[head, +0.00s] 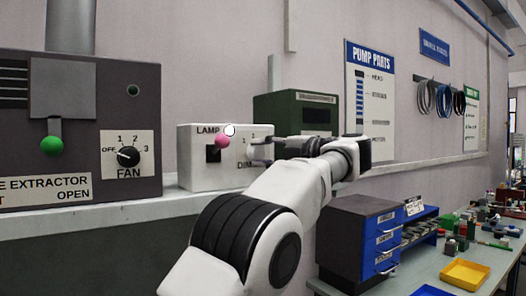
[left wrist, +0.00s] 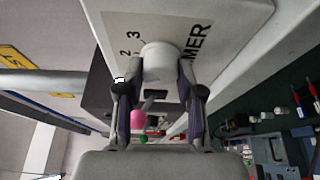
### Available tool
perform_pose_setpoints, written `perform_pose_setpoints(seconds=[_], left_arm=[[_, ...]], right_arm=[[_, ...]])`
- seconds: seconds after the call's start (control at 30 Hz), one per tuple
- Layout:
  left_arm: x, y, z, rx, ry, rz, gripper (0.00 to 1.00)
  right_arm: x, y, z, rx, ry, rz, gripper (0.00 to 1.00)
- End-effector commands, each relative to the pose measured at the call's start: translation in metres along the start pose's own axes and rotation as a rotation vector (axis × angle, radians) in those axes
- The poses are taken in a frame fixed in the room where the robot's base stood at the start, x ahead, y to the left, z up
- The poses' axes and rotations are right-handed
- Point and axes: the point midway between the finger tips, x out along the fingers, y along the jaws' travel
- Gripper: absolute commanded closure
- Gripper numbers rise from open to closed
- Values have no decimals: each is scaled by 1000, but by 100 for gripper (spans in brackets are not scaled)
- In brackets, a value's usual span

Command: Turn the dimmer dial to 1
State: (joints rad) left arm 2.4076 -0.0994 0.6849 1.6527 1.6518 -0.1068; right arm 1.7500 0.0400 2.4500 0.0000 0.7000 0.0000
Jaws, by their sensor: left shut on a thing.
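The white lamp box (head: 186,170) is fixed on the wall ledge, with a LAMP label and a pink-knobbed lever (head: 222,141) on its face. The dimmer dial (left wrist: 158,60) is a pale round knob beside the printed 2, 3 and the letters MER. My left gripper (head: 264,151) reaches the dial from the right in the head view and hides most of it. In the left wrist view its two fingers (left wrist: 160,88) are shut on the dial, one on each side. The dial's pointer mark cannot be made out. My right gripper is not in view.
A grey extractor box (head: 85,85) with a green-knobbed lever (head: 52,145) and a FAN dial (head: 128,156) stands left of the lamp box. A dark green box (head: 285,105) is behind my gripper. Blue drawers (head: 380,240) and a cluttered bench stand lower right.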

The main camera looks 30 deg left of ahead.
Motion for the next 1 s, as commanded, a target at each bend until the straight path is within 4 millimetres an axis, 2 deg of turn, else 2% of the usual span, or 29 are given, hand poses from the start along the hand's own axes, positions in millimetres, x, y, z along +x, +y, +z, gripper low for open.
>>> perform_pose_setpoints(seconds=[0.03,0.3,0.83,0.87,0.9,0.93,1.0], left_arm=[[1,6,0,-34,-5,-5,98],[1,7,0,-137,-6,-46,98],[1,7,-1,-163,-6,-57,98],[0,7,-1,-163,-6,-57,60],[0,6,-1,-162,-5,-57,46],[0,6,-1,-162,-5,-57,38],[0,5,0,-160,-4,-58,38]], right_arm=[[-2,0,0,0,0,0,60],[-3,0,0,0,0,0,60],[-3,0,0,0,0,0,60],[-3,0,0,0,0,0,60],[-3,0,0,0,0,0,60],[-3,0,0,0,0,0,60],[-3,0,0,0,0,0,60]])
